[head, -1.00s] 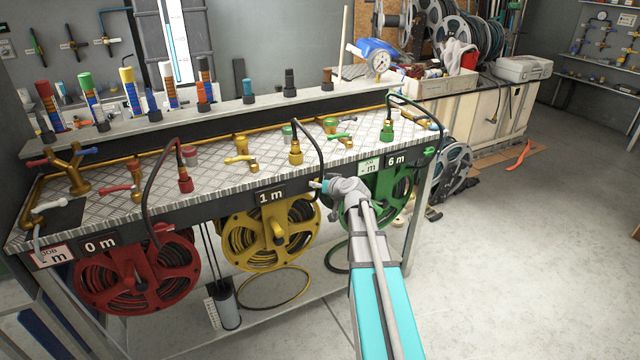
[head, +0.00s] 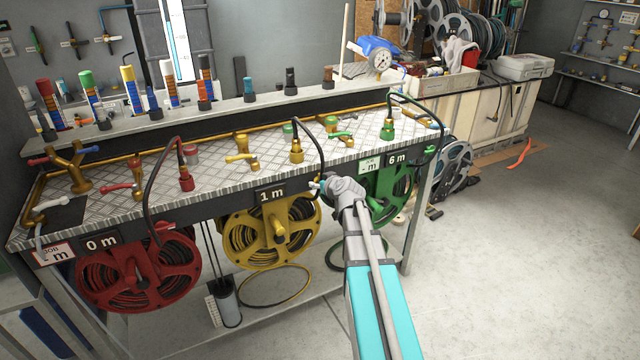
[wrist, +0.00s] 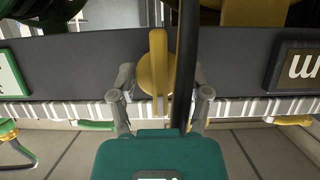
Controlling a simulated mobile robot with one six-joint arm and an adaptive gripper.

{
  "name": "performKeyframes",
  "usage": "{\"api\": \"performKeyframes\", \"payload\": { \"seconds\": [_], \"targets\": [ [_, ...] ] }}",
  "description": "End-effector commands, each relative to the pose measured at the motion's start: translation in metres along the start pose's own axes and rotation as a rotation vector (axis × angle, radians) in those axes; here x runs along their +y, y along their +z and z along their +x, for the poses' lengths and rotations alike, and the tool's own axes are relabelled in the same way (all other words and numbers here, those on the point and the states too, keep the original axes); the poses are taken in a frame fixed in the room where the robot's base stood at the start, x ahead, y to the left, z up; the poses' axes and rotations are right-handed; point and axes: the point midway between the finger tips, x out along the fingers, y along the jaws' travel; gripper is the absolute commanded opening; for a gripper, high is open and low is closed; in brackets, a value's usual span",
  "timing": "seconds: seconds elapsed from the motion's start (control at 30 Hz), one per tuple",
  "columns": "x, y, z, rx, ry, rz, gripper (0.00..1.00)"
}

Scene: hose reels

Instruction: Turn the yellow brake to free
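In the wrist view the yellow brake (wrist: 158,45) is a round knob with a long flat lever, on the dark front rail of the bench. The lever lies vertical in that picture. My gripper (wrist: 161,76) is open, with one finger on each side of the round knob; I cannot tell whether either finger touches it. In the head view my gripper (head: 325,185) is at the rail, right of the 1 m sign (head: 271,194), and the brake cannot be made out there behind it. The yellow hose reel (head: 245,240) hangs below.
A black hose (wrist: 186,60) runs right beside the brake's lever, close to the right finger. The green reel (head: 398,190) hangs right of my arm, the red reel (head: 95,290) far left. Taps and hose fittings stand on the bench top (head: 215,190).

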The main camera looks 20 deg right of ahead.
Motion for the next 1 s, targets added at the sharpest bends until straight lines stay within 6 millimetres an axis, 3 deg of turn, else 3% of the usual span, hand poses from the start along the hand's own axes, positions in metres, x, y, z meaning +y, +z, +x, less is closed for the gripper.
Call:
{"api": "performKeyframes", "payload": {
  "seconds": [0.03, 0.1, 0.13, 0.67, 1.0],
  "targets": [
    [0.0000, -0.0001, 0.0001, 0.000, 0.000, 0.000, 0.78],
    [0.0001, 0.0000, 0.0000, 0.000, 0.000, 0.001, 0.91],
    [0.0001, 0.0000, 0.0000, 0.000, 0.000, 0.001, 0.93],
    [0.0005, 0.0003, -0.0001, 0.000, -0.007, 0.018, 0.93],
    [0.0023, 0.0010, 0.0006, 0.000, -0.081, 0.200, 0.93]
  ]
}}
